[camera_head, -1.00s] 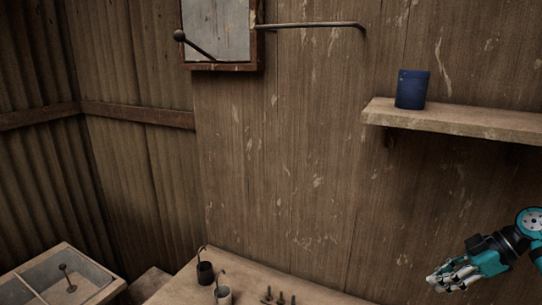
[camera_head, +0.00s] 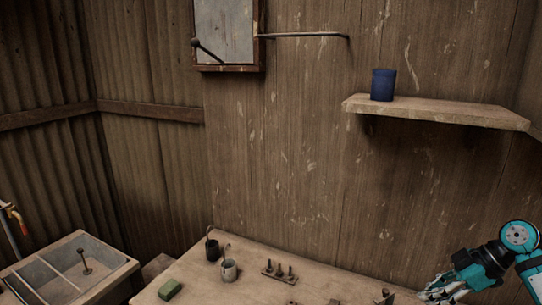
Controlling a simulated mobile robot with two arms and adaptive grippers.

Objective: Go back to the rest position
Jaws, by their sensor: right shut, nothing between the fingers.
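My right gripper (camera_head: 437,294) is at the lower right, above the right part of the wooden table (camera_head: 200,268). Its fingers are together and hold nothing. It is well below the wall shelf and apart from the things on the table. My left gripper is not in view.
A blue container (camera_head: 383,84) stands on the wall shelf (camera_head: 440,112). A dark cup (camera_head: 212,250), a pale cup (camera_head: 229,271), a peg rack (camera_head: 280,272) and a green block (camera_head: 170,289) are on the table. A sink (camera_head: 105,279) is at lower left. A framed panel (camera_head: 226,32) has a lever.

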